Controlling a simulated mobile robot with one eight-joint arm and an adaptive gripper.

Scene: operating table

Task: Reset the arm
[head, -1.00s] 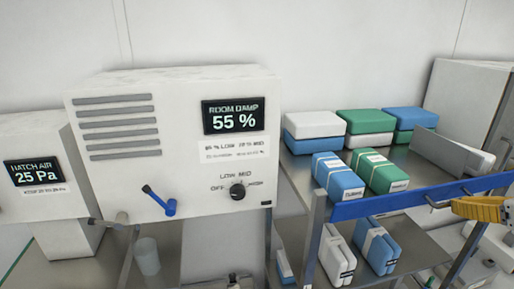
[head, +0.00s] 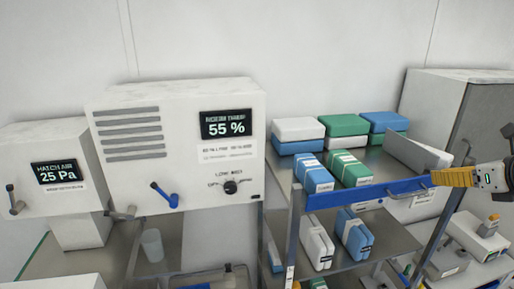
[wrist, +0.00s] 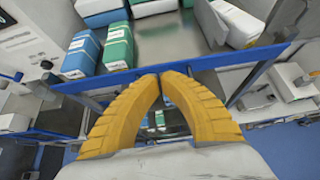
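My gripper (wrist: 158,78) has yellow ribbed fingers, and their tips meet in the wrist view with nothing seen between them. In the head view my gripper (head: 434,179) is at the right, its fingertips close to the right end of the shelf's blue front rail (head: 365,193). In the wrist view the blue rail (wrist: 215,60) runs just beyond the fingertips. I cannot tell whether they touch it. My wrist and part of my arm reach in from the right edge of the head view.
A shelf rack holds blue (head: 313,172), green (head: 347,168) and white (head: 298,128) packs on its top, with more packs below. A white panel box (head: 180,135) reading 55 % stands left of it, beside a 25 Pa box (head: 55,172). A grey cabinet (head: 470,110) stands at the back right.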

